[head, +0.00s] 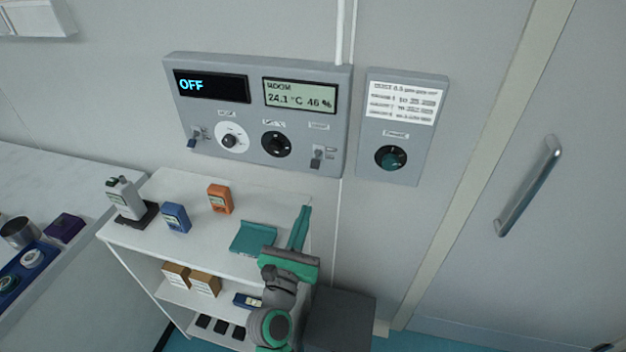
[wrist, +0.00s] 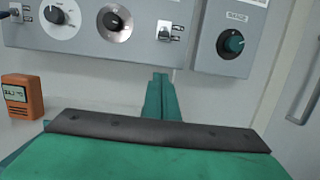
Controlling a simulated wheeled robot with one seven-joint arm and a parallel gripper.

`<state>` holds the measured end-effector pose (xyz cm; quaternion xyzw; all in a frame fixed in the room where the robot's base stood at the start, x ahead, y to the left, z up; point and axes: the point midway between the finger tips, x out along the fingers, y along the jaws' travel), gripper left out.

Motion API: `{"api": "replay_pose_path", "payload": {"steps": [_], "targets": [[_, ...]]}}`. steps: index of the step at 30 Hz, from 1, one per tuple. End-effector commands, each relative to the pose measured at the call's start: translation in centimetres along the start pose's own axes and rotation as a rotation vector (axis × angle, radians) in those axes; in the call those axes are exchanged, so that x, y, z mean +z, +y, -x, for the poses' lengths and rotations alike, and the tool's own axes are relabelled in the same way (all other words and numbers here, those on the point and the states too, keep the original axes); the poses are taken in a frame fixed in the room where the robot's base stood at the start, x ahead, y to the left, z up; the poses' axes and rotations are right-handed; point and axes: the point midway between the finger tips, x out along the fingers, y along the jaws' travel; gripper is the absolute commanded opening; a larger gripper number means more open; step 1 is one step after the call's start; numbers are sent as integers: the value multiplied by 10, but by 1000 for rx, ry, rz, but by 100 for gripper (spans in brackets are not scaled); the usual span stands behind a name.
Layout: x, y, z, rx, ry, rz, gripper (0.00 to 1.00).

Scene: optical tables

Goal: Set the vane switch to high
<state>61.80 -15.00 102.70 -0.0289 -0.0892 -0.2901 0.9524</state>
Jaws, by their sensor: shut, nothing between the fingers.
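A grey control panel (head: 258,160) on the wall carries two small lever switches and two round knobs. The right lever switch (head: 317,157) is at its lower right corner, lever pointing down; the wrist view shows it too (wrist: 165,31). The left lever switch (head: 194,139) is at its lower left, lever also low. Their labels are too small to read, so I cannot tell which is the vane switch. My gripper (head: 306,209) is shut and empty, below the right lever switch and apart from it. Its green fingers (wrist: 160,78) point toward the wall beneath the panel.
A smaller panel (head: 427,150) with a green knob (head: 391,158) is to the right, then a door with a handle (head: 528,185). A white shelf (head: 190,245) below holds an orange device (head: 220,198), a blue device (head: 175,217) and a teal tray (head: 253,237).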

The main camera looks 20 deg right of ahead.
Motion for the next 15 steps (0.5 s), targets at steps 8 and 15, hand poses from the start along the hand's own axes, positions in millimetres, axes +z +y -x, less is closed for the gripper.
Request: {"api": "replay_pose_path", "payload": {"steps": [8, 15], "targets": [[0, 0, -12, -1, -1, -3, 0], [0, -4, -52, -6, -2, -2, 0]]}}
